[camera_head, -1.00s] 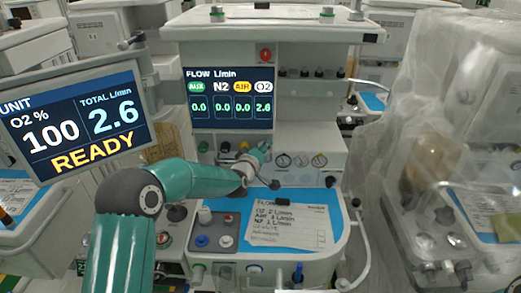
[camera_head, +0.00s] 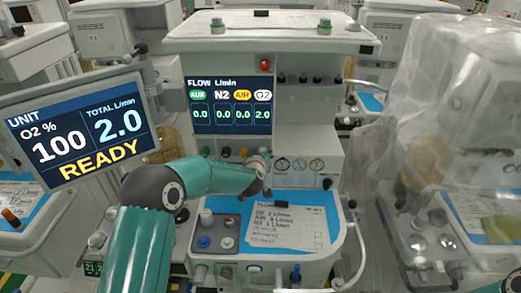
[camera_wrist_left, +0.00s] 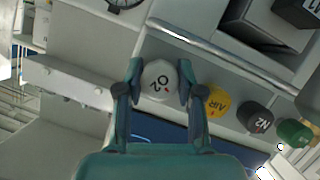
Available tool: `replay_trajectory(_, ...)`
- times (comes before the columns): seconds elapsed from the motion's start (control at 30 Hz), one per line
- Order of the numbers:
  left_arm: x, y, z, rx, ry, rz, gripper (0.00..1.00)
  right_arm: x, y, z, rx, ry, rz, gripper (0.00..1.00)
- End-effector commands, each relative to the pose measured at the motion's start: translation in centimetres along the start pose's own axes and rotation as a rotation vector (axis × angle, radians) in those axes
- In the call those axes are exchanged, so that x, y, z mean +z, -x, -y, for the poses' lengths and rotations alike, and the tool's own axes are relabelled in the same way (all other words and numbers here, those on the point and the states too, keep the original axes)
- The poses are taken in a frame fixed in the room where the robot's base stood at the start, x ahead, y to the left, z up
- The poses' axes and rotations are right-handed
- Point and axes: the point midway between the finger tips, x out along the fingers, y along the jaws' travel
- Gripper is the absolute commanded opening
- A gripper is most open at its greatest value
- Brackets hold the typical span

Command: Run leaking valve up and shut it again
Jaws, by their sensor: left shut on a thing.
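My left gripper (camera_head: 264,163) is at the right end of the knob row under the flow display. In the left wrist view, its two fingers are shut on the white O2 knob (camera_wrist_left: 160,84), one on each side. The knob is mostly hidden behind the gripper in the head view. The flow display (camera_head: 229,105) reads AUX 0.0, N2 0.0, AIR 0.0 and O2 2.0. The yellow AIR knob (camera_wrist_left: 218,102), black N2 knob (camera_wrist_left: 257,119) and a green knob (camera_wrist_left: 295,132) sit beside it, untouched. My right gripper is not in view.
A tilted monitor (camera_head: 80,125) at left reads O2 100 %, total 2.0, READY. A written card (camera_head: 290,228) lies on the blue work surface. Gauges (camera_head: 299,164) are right of the gripper. A plastic-draped cart (camera_head: 450,110) stands at right.

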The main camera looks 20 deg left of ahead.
Motion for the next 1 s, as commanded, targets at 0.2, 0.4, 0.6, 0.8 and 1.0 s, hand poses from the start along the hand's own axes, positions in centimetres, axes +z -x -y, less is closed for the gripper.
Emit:
replay_trajectory(0.2,1.00,-0.04,0.00,-0.077,-0.193,0.020,0.02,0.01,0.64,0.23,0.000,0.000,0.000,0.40)
replay_trajectory(0.4,1.04,-0.08,0.04,-0.149,-0.369,0.018,0.02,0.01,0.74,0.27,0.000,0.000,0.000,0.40)
replay_trajectory(0.6,1.05,-0.11,0.06,-0.220,-0.546,0.017,0.02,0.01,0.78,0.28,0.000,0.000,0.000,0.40)
replay_trajectory(0.8,1.05,-0.13,0.07,-0.292,-0.721,0.017,0.02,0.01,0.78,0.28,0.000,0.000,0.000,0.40)
replay_trajectory(1.0,1.05,-0.15,0.15,-0.356,-0.874,0.017,0.02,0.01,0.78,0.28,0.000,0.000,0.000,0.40)
